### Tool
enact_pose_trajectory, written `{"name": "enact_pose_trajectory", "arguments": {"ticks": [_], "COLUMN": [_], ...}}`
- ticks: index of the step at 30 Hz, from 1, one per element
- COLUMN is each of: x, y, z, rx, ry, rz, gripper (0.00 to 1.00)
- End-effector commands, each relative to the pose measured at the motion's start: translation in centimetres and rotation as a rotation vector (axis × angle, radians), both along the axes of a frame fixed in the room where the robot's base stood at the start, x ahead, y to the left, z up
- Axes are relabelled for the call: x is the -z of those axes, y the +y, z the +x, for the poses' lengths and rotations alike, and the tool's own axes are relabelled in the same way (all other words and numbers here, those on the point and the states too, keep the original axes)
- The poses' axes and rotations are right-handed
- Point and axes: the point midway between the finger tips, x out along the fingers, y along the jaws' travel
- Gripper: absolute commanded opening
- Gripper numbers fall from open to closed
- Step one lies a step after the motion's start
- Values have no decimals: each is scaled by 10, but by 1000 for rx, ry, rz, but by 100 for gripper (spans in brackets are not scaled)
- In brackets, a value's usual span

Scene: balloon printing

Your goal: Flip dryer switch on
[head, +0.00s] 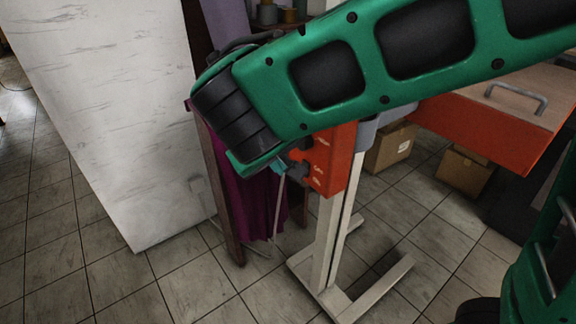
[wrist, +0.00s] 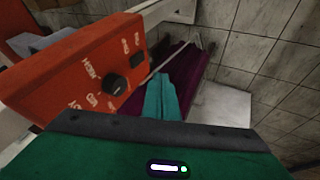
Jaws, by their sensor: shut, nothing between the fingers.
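The dryer is an orange box on a pale stand (head: 331,168); its control face also shows in the wrist view (wrist: 75,75). In the wrist view that face has a round black dial (wrist: 116,85) and a smaller dark switch (wrist: 138,60) beside white lettering, too blurred to read fully. My gripper (wrist: 159,80) shows as teal fingers, shut and empty, just right of the switch and dial. I cannot tell whether it touches the face. In the head view my gripper (head: 279,166) is partly hidden by my green arm, beside the dryer's left edge.
Purple cloth (head: 262,208) hangs on a dark frame behind my gripper. A white marbled panel (head: 110,100) stands at left. An orange drawer unit (head: 490,120) and cardboard boxes (head: 463,170) are at right. The stand's feet (head: 345,300) spread on the tiled floor.

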Motion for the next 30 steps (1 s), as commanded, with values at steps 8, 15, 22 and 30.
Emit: {"name": "enact_pose_trajectory", "arguments": {"ticks": [8, 15, 22, 30], "x": [42, 74, 76, 77], "y": [-9, -20, -42, -50], "z": [26, 50, 65, 69], "rx": [1, 3, 0, 0], "ry": [4, 1, 1, 1], "rz": [-4, -2, 0, -1], "gripper": [0, 0, 0, 0]}}
